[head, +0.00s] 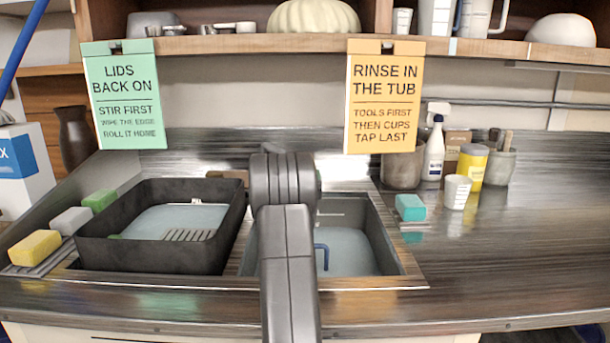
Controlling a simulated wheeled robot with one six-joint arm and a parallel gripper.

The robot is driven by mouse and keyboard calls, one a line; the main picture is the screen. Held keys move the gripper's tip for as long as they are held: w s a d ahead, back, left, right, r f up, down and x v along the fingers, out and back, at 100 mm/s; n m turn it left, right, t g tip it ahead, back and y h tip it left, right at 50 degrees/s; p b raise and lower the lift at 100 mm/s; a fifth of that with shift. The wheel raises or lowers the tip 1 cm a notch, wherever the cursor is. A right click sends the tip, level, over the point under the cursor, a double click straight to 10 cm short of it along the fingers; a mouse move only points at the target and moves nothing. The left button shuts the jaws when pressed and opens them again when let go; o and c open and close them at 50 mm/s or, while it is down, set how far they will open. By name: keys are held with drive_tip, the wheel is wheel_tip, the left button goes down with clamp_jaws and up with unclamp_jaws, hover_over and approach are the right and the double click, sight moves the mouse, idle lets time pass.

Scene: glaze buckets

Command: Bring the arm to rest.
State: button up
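My arm reaches up the middle of the head view, in front of the metal sink counter (500,270). Its grey links cover part of the right sink basin (362,250) and the wall behind. My gripper does not show; it is hidden behind the arm or out of the picture. I cannot tell whether it holds anything.
A black tub (90,245) holding water sits left of my arm. Sponges (35,248) lie at the far left; a teal sponge (410,207) lies right. A spray bottle (434,155), yellow jar (472,165) and white cup (456,192) stand behind. A shelf (300,44) overhangs.

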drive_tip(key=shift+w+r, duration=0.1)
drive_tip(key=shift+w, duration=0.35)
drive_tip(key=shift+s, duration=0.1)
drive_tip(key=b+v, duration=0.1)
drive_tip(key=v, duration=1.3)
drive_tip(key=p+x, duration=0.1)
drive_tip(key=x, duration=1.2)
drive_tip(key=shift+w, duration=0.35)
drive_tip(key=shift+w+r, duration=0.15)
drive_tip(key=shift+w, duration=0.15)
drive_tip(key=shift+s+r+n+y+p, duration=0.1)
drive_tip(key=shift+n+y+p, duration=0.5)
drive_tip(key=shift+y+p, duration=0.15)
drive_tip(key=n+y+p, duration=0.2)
drive_tip(key=p, duration=0.1)
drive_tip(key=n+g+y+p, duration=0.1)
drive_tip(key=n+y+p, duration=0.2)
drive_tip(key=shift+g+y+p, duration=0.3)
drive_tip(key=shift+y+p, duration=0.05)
drive_tip(key=shift+p, duration=0.05)
